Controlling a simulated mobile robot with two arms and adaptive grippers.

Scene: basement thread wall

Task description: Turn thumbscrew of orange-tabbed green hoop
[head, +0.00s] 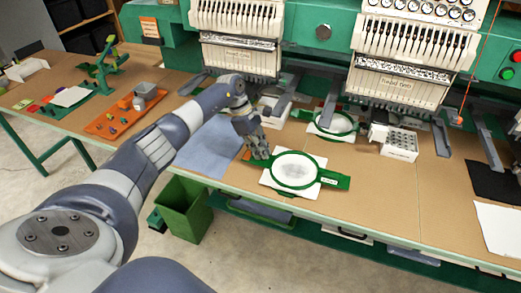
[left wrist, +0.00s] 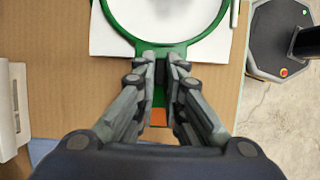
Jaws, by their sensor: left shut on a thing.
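The green hoop (head: 273,171) lies flat at the table's front edge, with white cloth in it. It also shows at the top of the left wrist view (left wrist: 165,44). Its orange tab (left wrist: 158,117) shows between my finger linkages. My left gripper (head: 259,155) is at the hoop's left end in the head view. In the left wrist view its fingertips (left wrist: 163,68) are closed together on a small dark piece at the hoop's neck, which looks like the thumbscrew; the fingertips mostly hide it. My right gripper is in neither view.
Another green hoop (head: 335,123) sits under the embroidery machine (head: 407,60) behind. A blue cloth (head: 212,149) lies to the left, and a white box (head: 400,146) to the right. A green bin (head: 184,208) stands on the floor below. The table front right of the hoop is clear.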

